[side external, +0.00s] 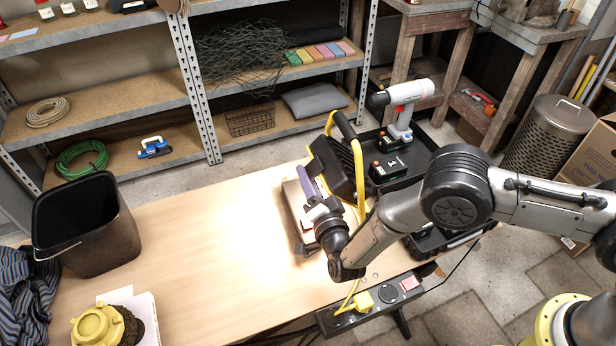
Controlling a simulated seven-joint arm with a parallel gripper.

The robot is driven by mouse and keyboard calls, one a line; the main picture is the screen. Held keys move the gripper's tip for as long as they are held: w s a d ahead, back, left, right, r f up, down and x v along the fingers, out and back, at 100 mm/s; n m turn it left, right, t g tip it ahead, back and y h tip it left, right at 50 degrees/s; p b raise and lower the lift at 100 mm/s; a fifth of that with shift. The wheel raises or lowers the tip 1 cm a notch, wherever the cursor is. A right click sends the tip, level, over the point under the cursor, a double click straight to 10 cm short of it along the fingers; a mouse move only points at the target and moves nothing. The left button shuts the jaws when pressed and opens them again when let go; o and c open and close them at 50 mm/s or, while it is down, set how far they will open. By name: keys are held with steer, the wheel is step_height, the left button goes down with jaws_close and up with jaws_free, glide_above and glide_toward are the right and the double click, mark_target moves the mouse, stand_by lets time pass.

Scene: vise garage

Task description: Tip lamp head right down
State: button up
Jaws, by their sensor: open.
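The work lamp has a dark, ribbed head (334,168) and a yellow tube frame (359,170). It stands at the right part of the wooden workbench (180,255), and its head faces left. A bright patch of light lies on the bench to the left of it. My gripper (309,184) is open at the left, front side of the lamp head, very close to it in the picture. I cannot tell whether they touch. My wrist and arm hide the lower part of the lamp and its stand. A metal and wood object (298,212) lies partly hidden below my gripper.
A black tray (425,148) with a drill (402,105) and a battery (388,168) is right of the lamp. A power strip (370,303) with a yellow plug runs along the front edge. A black bin (85,228) stands left. The bench middle is clear.

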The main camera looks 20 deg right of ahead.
steer(key=s, duration=1.3)
steer(key=shift+a, duration=0.45)
